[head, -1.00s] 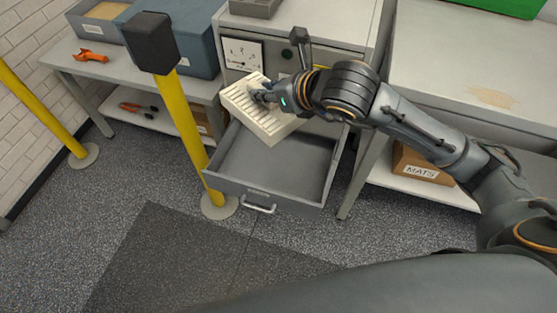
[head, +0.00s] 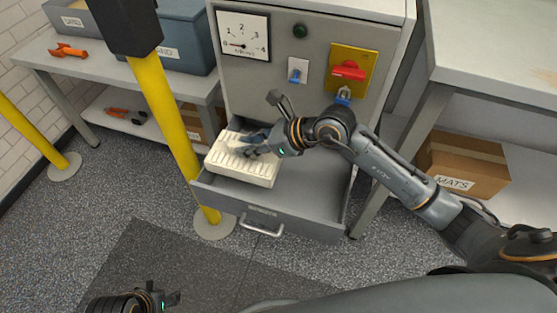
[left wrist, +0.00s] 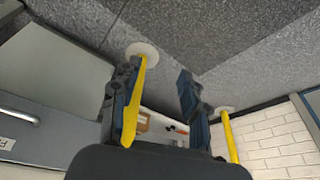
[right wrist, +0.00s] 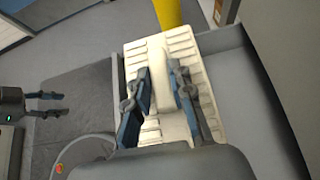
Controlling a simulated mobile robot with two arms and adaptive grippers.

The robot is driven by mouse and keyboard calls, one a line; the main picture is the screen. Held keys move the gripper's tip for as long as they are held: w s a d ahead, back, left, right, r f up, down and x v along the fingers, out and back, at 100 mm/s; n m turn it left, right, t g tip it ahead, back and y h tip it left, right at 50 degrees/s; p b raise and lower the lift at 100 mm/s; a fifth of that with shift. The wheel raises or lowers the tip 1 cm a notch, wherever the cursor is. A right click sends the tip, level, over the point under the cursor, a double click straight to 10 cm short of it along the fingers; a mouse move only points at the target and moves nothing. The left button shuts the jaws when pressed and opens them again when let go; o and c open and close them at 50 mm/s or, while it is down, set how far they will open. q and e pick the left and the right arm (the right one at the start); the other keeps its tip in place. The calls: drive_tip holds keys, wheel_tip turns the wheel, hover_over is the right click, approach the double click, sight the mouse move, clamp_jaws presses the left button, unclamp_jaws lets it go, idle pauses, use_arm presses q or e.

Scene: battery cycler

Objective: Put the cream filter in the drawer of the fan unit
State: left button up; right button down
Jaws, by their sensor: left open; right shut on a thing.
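The cream filter (head: 240,170) is a slotted, flat block at the left part of the open grey drawer (head: 316,190) of the fan unit (head: 285,72). My right gripper (head: 254,148) is shut on the filter from above. In the right wrist view the fingers close on a raised middle rib of the filter (right wrist: 205,82). I cannot tell whether the filter touches the drawer floor or hangs just above it. The right part of the drawer is empty. My left gripper (left wrist: 160,70) is open and empty, low at the bottom left of the head view (head: 165,299).
A yellow post (head: 168,120) with a dark top stands close to the drawer's left side. A bench with bins and an orange tool (head: 69,51) is at left. A MATS box (head: 464,165) sits on the right bench's shelf. The floor in front is clear.

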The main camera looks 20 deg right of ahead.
drive_tip(key=shift+w+d+f, duration=0.25)
drive_tip(key=shift+d+f, duration=0.15)
drive_tip(key=shift+d, duration=0.25)
drive_tip(key=shift+w+d+f, duration=0.2)
drive_tip(key=shift+d+f, duration=0.15)
drive_tip(key=shift+d, duration=0.25)
drive_tip(key=d+f+b, duration=0.1)
drive_tip(key=f, duration=0.1)
drive_tip(key=w+d+f+b, duration=0.1)
drive_tip(key=d+f, duration=0.3)
drive_tip(key=shift+w+f+b, duration=0.25)
drive_tip(key=shift+w+b, duration=0.1)
drive_tip(key=shift+b, duration=0.05)
wheel_tip(320, 180, down, 2)
drive_tip(key=shift+f+b, duration=0.1)
drive_tip(key=shift+b, duration=0.2)
use_arm(q)
drive_tip(key=w+t, duration=0.1)
drive_tip(key=w+d+r+t, duration=0.1)
drive_tip(key=w, duration=0.1)
drive_tip(key=w+r+t, duration=0.1)
drive_tip(key=w, duration=0.1)
drive_tip(key=shift+d+h, duration=0.3)
drive_tip(key=shift+h, duration=0.1)
use_arm(e)
drive_tip(key=shift+f, duration=0.1)
